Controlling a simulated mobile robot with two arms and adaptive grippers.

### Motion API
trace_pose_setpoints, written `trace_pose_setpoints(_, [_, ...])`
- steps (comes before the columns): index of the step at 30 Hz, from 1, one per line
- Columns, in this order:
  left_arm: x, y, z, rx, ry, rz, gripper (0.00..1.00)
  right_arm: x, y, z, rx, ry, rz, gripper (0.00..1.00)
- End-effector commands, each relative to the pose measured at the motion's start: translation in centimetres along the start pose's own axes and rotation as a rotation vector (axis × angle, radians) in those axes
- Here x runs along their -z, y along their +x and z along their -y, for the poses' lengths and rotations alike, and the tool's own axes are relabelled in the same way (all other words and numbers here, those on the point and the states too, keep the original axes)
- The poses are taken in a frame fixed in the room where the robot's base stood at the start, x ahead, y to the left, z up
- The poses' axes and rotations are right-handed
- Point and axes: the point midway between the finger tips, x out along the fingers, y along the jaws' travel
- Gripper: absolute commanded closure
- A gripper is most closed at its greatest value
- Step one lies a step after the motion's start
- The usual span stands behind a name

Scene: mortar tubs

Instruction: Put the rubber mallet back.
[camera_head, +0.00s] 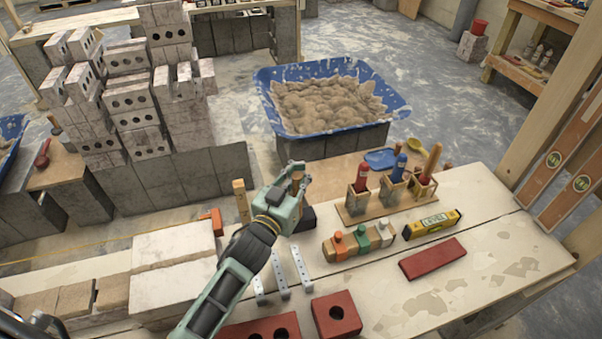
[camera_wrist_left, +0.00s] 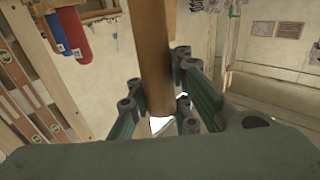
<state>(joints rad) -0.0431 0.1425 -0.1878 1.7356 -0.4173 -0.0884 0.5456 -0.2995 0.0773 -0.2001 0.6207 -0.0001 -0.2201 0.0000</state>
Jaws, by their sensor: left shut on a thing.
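My left gripper (camera_head: 297,182) is shut on the wooden handle of the rubber mallet, above the workbench. In the left wrist view the mallet's brown handle (camera_wrist_left: 153,60) stands between the finger pads of the left gripper (camera_wrist_left: 160,105). The black mallet head (camera_head: 306,219) shows just below the gripper, close to the bench; I cannot tell whether it touches. A wooden tool rack (camera_head: 376,208) to the right holds a red-handled tool (camera_head: 362,178), a blue-handled tool (camera_head: 399,168) and a wooden-handled tool (camera_head: 431,162). My right gripper is not in view.
A wooden block with coloured pegs (camera_head: 357,241), a yellow level (camera_head: 432,224) and red bricks (camera_head: 432,258) lie right of my arm. Metal brackets (camera_head: 280,272) lie beside it. A blue mortar tub (camera_head: 385,123) stands behind the bench. The bench's right end is mostly clear.

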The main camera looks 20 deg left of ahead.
Motion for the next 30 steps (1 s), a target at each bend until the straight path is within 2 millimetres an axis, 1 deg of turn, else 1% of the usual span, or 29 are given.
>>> trace_pose_setpoints(8, [-0.16,0.03,-0.02,-0.001,0.0,-0.005,1.0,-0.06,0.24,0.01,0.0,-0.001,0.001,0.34])
trace_pose_setpoints(9, [-0.13,0.03,-0.01,-0.001,0.0,-0.005,0.91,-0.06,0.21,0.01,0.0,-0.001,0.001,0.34])
trace_pose_setpoints(20, [-0.27,0.0,0.0,0.0,0.0,-0.001,0.6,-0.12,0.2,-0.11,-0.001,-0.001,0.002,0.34])
trace_pose_setpoints(30, [-0.53,-0.24,0.01,0.001,0.0,0.004,0.6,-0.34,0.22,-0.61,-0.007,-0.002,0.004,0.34])
